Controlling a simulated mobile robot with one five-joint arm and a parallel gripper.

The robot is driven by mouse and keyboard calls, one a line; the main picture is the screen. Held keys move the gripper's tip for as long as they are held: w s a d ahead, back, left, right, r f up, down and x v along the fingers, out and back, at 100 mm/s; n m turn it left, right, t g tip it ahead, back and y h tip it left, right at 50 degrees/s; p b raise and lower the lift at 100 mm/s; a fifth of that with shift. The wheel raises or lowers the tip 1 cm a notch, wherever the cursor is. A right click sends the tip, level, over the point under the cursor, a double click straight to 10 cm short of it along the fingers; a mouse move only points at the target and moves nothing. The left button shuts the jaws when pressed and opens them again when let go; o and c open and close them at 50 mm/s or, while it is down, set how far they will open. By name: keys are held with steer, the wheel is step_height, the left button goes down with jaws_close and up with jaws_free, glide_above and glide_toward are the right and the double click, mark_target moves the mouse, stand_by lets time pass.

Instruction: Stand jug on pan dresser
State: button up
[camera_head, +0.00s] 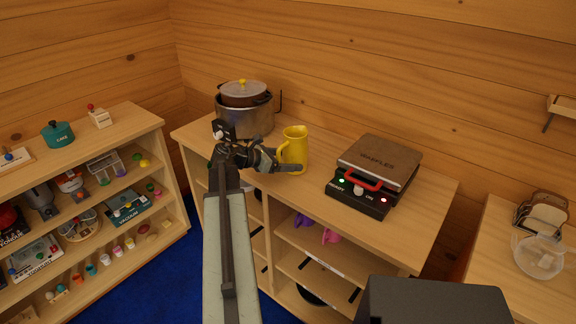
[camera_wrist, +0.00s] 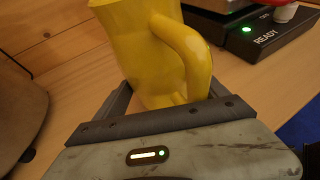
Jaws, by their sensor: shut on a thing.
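The yellow jug (camera_head: 295,146) is upright at the top of the pan dresser, between a large metal pot and a waffle maker. My gripper (camera_head: 285,167) reaches it from the front left and is shut on it low down. In the wrist view the jug (camera_wrist: 145,50) sits between the two fingers, its handle facing the camera. The pan dresser (camera_head: 425,215) has a light wooden top and open shelves below. The jug's base is partly hidden by my gripper, so I cannot tell whether it touches the top.
The metal pot (camera_head: 246,117) stands left of the jug and the waffle maker (camera_head: 375,170) right of it. A shelf unit (camera_head: 145,120) with toys is at the left. Another counter (camera_head: 510,245) at the right holds a clear jug (camera_head: 540,258).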

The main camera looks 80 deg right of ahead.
steer(key=shift+r, duration=0.1)
steer(key=shift+f, duration=0.25)
steer(key=o, duration=2)
steer(key=shift+r, duration=0.1)
steer(key=shift+r, duration=0.15)
steer(key=p+v, duration=0.5)
steer(key=v, duration=0.7)
steer(key=shift+a, duration=0.1)
